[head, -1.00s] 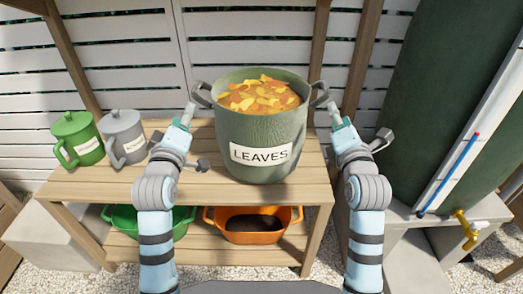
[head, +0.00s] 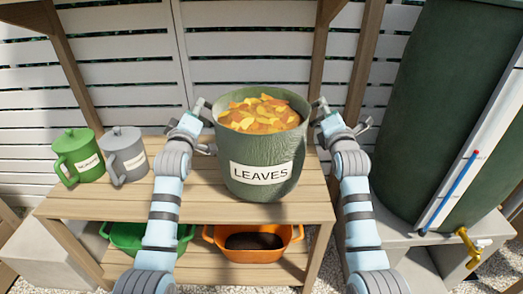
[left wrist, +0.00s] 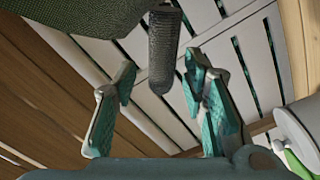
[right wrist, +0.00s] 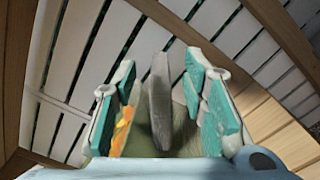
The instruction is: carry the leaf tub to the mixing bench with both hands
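The leaf tub (head: 262,160), green and labelled LEAVES, stands upright on the wooden bench, full of orange and yellow leaves (head: 262,112). My left gripper (head: 200,112) is at its left handle. In the left wrist view the dark grey handle (left wrist: 163,60) shows between the open teal-padded fingers, apart from both. My right gripper (head: 322,110) is at the right side of the tub. In the right wrist view the grey right handle (right wrist: 160,85) stands between the open fingers, with a gap on either side. In the head view my grippers largely hide both handles.
A green can (head: 80,155) and a grey can (head: 125,155) stand left of the tub on the bench (head: 110,200). A green basin (head: 125,238) and an orange basin (head: 270,252) sit on the lower shelf. A large water butt (head: 430,120) stands at the right.

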